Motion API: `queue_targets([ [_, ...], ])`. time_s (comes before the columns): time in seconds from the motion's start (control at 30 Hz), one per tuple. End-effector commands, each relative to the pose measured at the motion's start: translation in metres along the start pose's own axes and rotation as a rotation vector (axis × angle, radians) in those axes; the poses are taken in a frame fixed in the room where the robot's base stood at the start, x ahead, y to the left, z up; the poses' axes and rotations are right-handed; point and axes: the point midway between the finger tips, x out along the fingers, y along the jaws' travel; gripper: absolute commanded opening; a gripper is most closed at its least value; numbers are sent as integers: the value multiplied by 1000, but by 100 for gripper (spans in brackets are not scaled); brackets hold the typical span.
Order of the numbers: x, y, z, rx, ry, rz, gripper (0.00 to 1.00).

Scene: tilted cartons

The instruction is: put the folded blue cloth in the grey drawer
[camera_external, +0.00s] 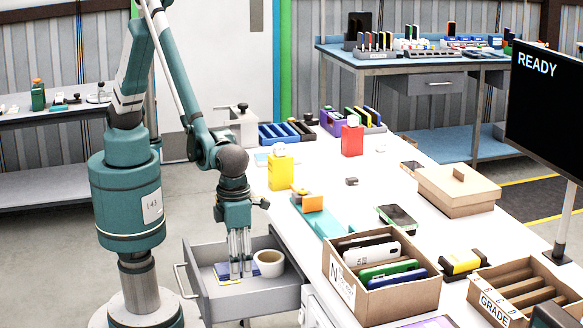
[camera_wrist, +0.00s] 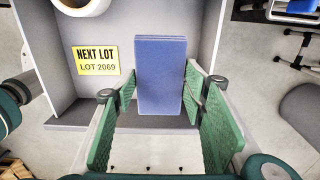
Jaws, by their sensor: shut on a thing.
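The folded blue cloth (camera_wrist: 161,70) is a flat blue block between the two green finger pads of my gripper (camera_wrist: 160,90) in the wrist view. The pads close on its sides. In the external view my gripper (camera_external: 241,270) points straight down inside the open grey drawer (camera_external: 252,302), with a patch of blue beside its fingers. The drawer's wall also shows in the wrist view (camera_wrist: 60,55). The cloth is over the drawer's inside; I cannot tell if it touches the floor.
A yellow NEXT LOT card (camera_wrist: 97,60) lies left of the cloth in the wrist view. The white table (camera_external: 345,195) beside the drawer holds an open carton (camera_external: 398,298), a yellow bottle (camera_external: 281,171) and a teal tray (camera_external: 318,219).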

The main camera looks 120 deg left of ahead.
Motion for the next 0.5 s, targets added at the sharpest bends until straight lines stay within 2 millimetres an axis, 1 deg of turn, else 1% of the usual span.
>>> queue_targets([
  [0.03,7,0,0,0,0,0,32],
  [0.3,44,0,0,0,0,0,32],
  [0.4,52,0,0,0,0,0,32],
  [0.5,55,0,0,0,0,0,32],
])
